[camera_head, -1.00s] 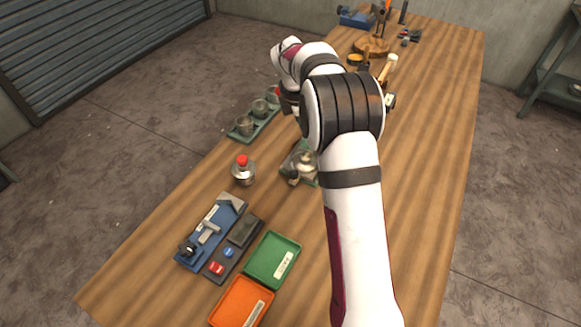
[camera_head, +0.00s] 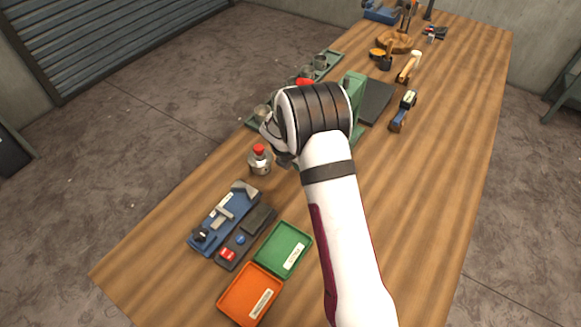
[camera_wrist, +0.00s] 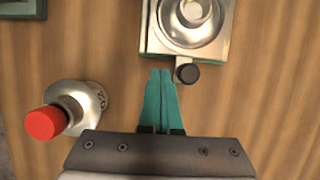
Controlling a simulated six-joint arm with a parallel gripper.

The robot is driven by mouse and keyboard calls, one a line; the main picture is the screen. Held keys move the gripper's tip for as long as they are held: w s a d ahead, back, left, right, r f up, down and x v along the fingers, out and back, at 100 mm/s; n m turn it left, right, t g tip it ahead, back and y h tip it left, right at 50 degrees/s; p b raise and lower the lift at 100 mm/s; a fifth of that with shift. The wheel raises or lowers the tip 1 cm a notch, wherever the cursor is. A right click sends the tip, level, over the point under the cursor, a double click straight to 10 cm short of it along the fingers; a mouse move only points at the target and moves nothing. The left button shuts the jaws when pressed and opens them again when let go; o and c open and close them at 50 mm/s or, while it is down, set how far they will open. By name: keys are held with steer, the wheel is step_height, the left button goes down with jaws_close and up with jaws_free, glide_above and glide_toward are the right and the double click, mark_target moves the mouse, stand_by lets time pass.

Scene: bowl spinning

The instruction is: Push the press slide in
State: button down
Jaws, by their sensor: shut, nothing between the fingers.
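The press slide (camera_wrist: 150,40) shows at the top of the wrist view as a metal plate with a round silver dish on it. A dark knob (camera_wrist: 187,73) sticks out of its near edge. My gripper (camera_wrist: 161,73) has its teal fingers together, with nothing between them. The tips lie just left of the knob in the picture, near the plate's edge; I cannot tell whether they touch. In the head view the green press frame (camera_head: 355,88) stands behind my wrist, which hides the slide and the fingers.
A metal bottle with a red cap (camera_wrist: 75,110) stands left of my fingers; it is also in the head view (camera_head: 260,162). A green cup rack (camera_head: 331,58) lies beyond. Nearer are a blue fixture (camera_head: 210,238), a green tray (camera_head: 284,250) and an orange tray (camera_head: 250,295).

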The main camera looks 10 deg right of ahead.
steer(key=shift+w+d, duration=0.4)
steer(key=w+d, duration=0.5)
stand_by(0.3)
